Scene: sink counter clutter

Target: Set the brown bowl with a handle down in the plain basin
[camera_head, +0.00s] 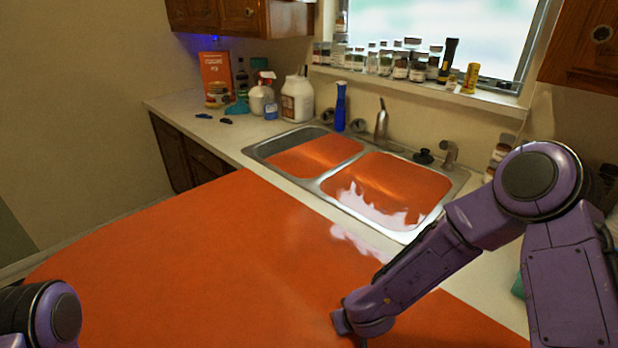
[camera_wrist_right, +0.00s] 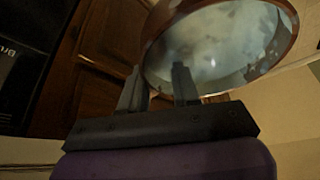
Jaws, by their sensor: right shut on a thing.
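In the wrist view, the brown bowl (camera_wrist_right: 281,46) has a reddish-brown rim and a glossy grey inside. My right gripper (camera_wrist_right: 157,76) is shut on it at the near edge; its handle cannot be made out. The head view does not clearly show the bowl. There my right arm reaches down to the bottom edge, its fingers out of sight. The double sink has a left basin (camera_head: 316,154) and a right basin (camera_head: 387,186) with pale, splash-like patches. Both look orange inside. The left basin looks plainer. My left gripper is out of frame.
A wide orange surface (camera_head: 190,255) fills the foreground, clear of objects. A blue bottle (camera_head: 340,107) and a faucet (camera_head: 381,122) stand behind the sink. A white jug (camera_head: 297,99), spray bottle (camera_head: 262,94) and orange box (camera_head: 216,78) stand at the left. Jars line the windowsill.

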